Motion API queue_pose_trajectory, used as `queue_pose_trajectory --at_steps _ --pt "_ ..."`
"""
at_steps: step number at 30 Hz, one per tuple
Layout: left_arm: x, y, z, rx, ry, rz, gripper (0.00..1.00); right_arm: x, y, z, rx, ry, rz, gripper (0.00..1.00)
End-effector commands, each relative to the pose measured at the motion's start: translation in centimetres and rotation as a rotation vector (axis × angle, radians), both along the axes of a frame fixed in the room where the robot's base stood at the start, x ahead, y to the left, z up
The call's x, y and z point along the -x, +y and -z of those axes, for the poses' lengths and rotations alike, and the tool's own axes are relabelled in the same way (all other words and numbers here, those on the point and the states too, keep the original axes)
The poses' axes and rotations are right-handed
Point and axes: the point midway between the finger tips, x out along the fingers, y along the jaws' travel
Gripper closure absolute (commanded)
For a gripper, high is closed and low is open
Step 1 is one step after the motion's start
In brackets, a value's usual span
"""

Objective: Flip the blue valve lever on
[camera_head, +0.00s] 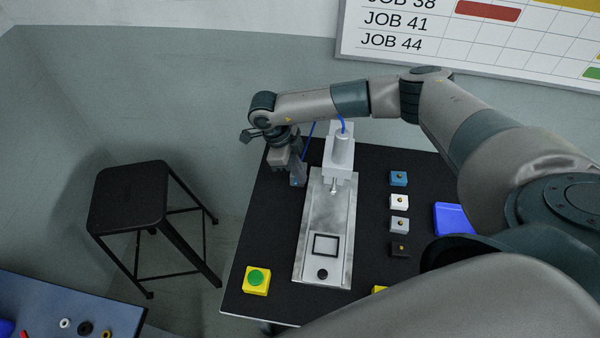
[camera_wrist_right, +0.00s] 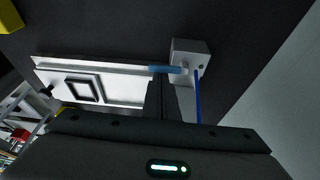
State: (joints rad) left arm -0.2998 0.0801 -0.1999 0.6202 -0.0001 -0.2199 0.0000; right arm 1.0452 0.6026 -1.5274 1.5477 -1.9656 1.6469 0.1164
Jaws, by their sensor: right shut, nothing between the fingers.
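The valve is a small grey block (camera_wrist_right: 190,46) with a blue lever (camera_wrist_right: 164,69) in the right wrist view. The lever points left from the block, along the edge of the metal plate. My right gripper (camera_wrist_right: 161,80) is shut and empty, its fingertips right by the lever; I cannot tell whether they touch. In the head view the right gripper (camera_head: 290,164) hangs over the table's far left part, at the valve block (camera_head: 298,177), which it partly hides. The lever is not clear there. My left gripper is not in view.
The screwdriver gantry (camera_head: 341,150) stands on a metal plate (camera_head: 318,215) just right of the valve, with a blue hose (camera_head: 309,140) nearby. Several small blocks and a blue tray (camera_head: 453,218) are further right. A green button (camera_head: 256,278) is at front left; a black stool (camera_head: 130,195) stands left.

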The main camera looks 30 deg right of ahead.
Motion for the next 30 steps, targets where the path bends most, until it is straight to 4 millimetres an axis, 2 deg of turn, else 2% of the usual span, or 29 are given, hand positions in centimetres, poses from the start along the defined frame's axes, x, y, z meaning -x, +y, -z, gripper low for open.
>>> queue_pose_trajectory --at_steps 17,23,30 --pt "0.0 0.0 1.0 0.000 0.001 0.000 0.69 -0.1 0.2 0.2 -0.001 -0.002 0.113 1.00" --pt "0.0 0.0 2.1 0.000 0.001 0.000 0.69 -0.3 0.5 0.3 -0.002 -0.001 0.240 1.00" --pt "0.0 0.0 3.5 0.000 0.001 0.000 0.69 -0.9 1.0 0.3 -0.002 -0.001 0.463 1.00"
